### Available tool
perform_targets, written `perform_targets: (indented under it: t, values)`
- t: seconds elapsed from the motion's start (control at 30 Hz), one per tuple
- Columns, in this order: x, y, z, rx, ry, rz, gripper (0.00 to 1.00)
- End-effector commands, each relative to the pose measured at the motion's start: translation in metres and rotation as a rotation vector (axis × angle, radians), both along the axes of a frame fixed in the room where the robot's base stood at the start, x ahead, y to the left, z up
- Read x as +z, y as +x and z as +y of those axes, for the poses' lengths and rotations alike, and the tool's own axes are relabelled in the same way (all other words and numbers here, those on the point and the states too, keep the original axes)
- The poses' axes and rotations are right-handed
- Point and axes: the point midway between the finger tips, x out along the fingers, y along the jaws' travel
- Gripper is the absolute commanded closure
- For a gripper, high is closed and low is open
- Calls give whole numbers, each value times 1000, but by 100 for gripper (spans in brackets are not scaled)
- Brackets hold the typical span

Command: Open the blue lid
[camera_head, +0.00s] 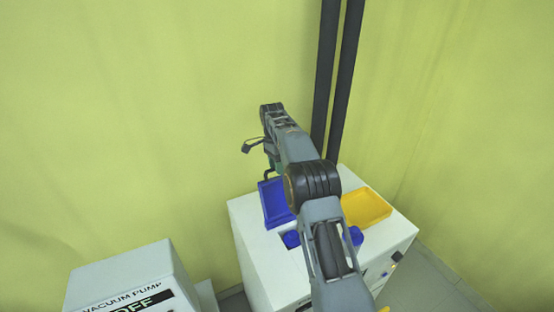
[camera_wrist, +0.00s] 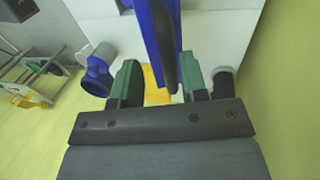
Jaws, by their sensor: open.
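The blue lid (camera_head: 274,204) is on the left part of the white cabinet's top, partly hidden by my arm in the head view. In the wrist view the blue lid (camera_wrist: 153,35) shows nearly edge-on as a slab, seemingly tilted up from the cabinet top. My gripper (camera_wrist: 160,72) is open, its green fingers apart on either side of the slab's near end. I cannot tell whether a finger touches it. In the head view my gripper (camera_head: 269,160) is mostly hidden behind the arm, just beyond the lid.
The white cabinet (camera_head: 262,262) also carries a yellow tray-like lid (camera_head: 368,207) and blue caps, one left (camera_head: 291,239) and one right (camera_head: 355,236) of my arm. A vacuum pump (camera_head: 125,275) stands at lower left. Dark vertical posts (camera_head: 343,80) rise behind the cabinet.

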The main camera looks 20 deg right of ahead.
Motion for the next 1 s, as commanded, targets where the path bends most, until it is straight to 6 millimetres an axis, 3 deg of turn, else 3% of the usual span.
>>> perform_targets:
  t: [0.2, 0.4, 1.0]
  values:
    - [32, 3, -1, -4, 0, -2, 60]
    - [48, 5, 1, 0, 1, 0, 60]
    - [58, 5, 3, 3, 1, 1, 60]
